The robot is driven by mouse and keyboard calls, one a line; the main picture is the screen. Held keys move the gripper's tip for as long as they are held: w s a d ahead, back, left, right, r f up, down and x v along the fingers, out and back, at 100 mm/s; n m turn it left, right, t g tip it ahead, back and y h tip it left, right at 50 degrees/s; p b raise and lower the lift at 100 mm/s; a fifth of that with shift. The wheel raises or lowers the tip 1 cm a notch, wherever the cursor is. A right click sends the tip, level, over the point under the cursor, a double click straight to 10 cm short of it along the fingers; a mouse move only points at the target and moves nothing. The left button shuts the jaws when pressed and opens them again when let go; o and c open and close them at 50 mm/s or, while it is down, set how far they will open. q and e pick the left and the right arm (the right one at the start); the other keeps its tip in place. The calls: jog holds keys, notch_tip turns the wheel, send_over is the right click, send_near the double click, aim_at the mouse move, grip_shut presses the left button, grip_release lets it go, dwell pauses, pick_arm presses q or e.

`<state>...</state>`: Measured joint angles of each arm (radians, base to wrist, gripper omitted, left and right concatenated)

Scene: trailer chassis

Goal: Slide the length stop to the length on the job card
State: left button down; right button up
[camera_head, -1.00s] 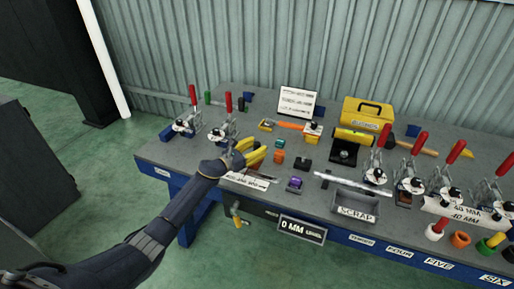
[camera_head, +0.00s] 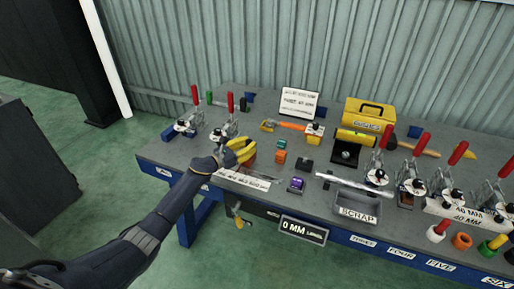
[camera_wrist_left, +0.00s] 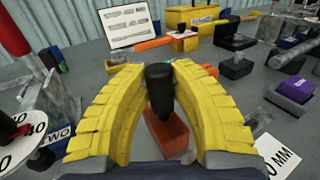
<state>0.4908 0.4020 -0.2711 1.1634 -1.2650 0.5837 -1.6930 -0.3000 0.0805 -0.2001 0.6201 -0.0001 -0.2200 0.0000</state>
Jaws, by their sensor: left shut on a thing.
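My left gripper (camera_head: 240,151) has yellow fingers and is over the left part of the bench. In the left wrist view the fingers (camera_wrist_left: 160,92) are shut on a black rounded knob (camera_wrist_left: 160,85). A red-orange block (camera_wrist_left: 168,133) shows just below the knob; I cannot tell whether they are joined. The knob may be the length stop's handle. A white card with lines of text (camera_head: 298,102), likely the job card, stands at the back; its writing is too small to read. It also shows in the left wrist view (camera_wrist_left: 127,23). My right gripper is not in view.
Red-handled clamps (camera_head: 229,122) stand at the left, with several more at the right (camera_head: 416,160). A grey scrap tray (camera_head: 357,204), purple-topped block (camera_head: 296,184) and orange block (camera_head: 281,157) lie to the right. A yellow toolbox (camera_head: 367,112) stands behind. A "0 MM" sign (camera_head: 303,230) hangs in front.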

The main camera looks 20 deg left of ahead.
pick_arm(q)
jog(key=shift+a, duration=0.45)
jog(key=c, duration=1.1)
grip_release()
jog(key=v, duration=1.2)
jog(key=shift+d, duration=0.1)
jog(key=shift+f, duration=0.1)
